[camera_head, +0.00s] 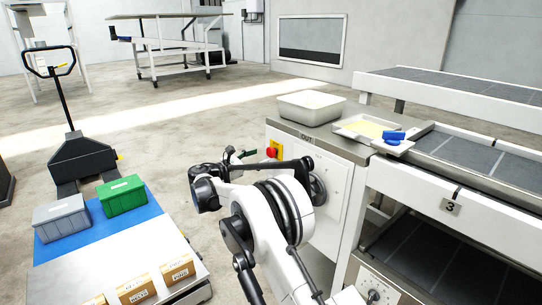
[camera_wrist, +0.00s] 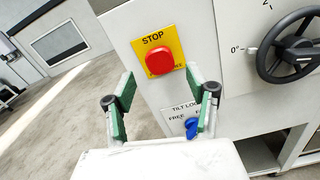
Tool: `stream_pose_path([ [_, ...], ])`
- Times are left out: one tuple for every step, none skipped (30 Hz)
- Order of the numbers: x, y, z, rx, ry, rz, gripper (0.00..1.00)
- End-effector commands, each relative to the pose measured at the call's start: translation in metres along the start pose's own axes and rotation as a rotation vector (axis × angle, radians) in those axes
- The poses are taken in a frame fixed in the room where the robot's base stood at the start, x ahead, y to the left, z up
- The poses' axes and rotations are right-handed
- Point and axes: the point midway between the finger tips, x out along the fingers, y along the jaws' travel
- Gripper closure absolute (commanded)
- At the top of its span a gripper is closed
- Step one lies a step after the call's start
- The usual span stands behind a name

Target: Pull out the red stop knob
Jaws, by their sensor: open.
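The red stop knob (camera_wrist: 160,61) is a round mushroom button on a yellow STOP plate (camera_wrist: 154,41) on the light grey machine face. It also shows in the head view (camera_head: 271,152), just beyond my arm. My gripper (camera_wrist: 162,90) has green-padded fingers and is open and empty. In the wrist view its two fingers stand apart, to the lower left and lower right of the knob, and neither appears to touch it. In the head view my gripper (camera_head: 240,154) is small and partly hidden by my arm.
A blue knob (camera_wrist: 191,127) on a TILT LOCK plate sits below the stop plate, partly behind the right finger. A black handwheel (camera_wrist: 291,47) is to the right.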

Motion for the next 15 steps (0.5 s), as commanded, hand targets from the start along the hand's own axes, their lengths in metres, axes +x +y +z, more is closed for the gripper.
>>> stream_pose_path([
  [0.011, -0.001, -0.001, 0.000, -0.001, -0.003, 0.48],
  [0.016, -0.001, -0.001, 0.000, 0.000, -0.003, 0.48],
  [0.023, -0.001, -0.001, 0.000, 0.000, -0.002, 0.48],
  [0.029, -0.001, -0.001, 0.000, 0.000, -0.002, 0.48],
  [0.034, -0.001, -0.001, 0.000, 0.000, -0.003, 0.48],
  [0.039, -0.001, -0.001, 0.000, 0.000, -0.002, 0.48],
  [0.043, -0.001, -0.001, 0.000, 0.000, -0.002, 0.48],
  [0.046, 0.000, -0.001, 0.000, 0.000, -0.001, 0.48],
  [0.051, 0.000, -0.001, 0.000, 0.000, -0.001, 0.48],
  [0.054, 0.000, -0.001, 0.000, 0.000, -0.001, 0.48],
  [0.057, 0.000, -0.001, 0.000, 0.000, -0.001, 0.48],
  [0.059, -0.001, -0.001, 0.000, 0.000, -0.001, 0.48],
  [0.061, -0.001, 0.000, 0.000, 0.000, -0.001, 0.48],
  [0.062, -0.001, 0.000, 0.000, 0.000, -0.001, 0.48],
  [0.064, 0.000, 0.000, 0.000, 0.000, -0.001, 0.48],
])
